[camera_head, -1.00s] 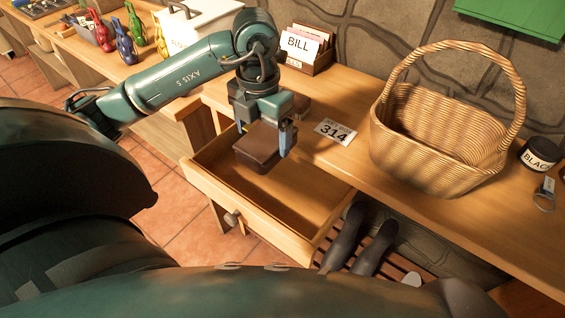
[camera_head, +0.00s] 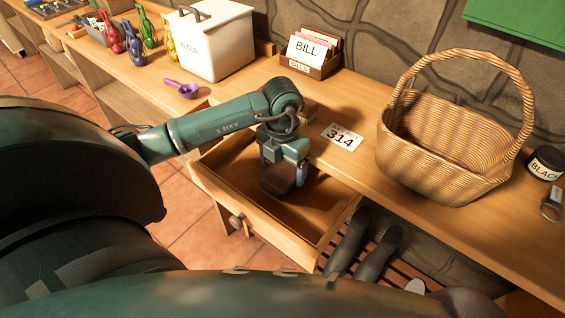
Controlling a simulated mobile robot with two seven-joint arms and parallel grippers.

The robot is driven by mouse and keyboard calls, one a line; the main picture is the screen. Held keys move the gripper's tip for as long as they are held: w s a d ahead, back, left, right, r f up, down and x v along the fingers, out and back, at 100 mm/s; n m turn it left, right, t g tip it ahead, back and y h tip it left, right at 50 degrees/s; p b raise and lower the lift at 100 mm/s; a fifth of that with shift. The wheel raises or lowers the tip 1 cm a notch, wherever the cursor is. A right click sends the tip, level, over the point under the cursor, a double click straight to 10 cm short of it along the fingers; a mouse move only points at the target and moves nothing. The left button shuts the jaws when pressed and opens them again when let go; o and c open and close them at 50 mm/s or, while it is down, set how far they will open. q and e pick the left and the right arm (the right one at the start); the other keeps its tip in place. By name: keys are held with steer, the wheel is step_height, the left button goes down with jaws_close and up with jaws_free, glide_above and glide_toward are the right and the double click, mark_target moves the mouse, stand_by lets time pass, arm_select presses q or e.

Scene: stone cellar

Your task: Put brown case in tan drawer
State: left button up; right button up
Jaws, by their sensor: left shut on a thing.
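The tan drawer (camera_head: 262,223) is pulled out from under the wooden counter, and its inside shows. My left gripper (camera_head: 286,178) points down over the drawer, low inside its opening. It is shut on the brown case (camera_head: 278,184), a small dark brown box. The case is within the drawer's walls; I cannot tell whether it touches the drawer floor. The gripper and arm hide part of the case and the drawer's back left corner. My right gripper is not in view.
On the counter stand a wicker basket (camera_head: 440,165), a card marked 314 (camera_head: 341,137), a bill box (camera_head: 310,62), a white flour bin (camera_head: 212,45) and a purple scoop (camera_head: 183,89). Dark boots (camera_head: 365,250) stand on a slatted rack right of the drawer.

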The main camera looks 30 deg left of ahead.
mark_target(282, 167)
arm_select(q)
steer(key=o, duration=0.7)
steer(key=shift+f, duration=0.15)
steer(key=o, duration=0.3)
step_height(282, 167, up, 12)
steer(key=shift+r, duration=0.2)
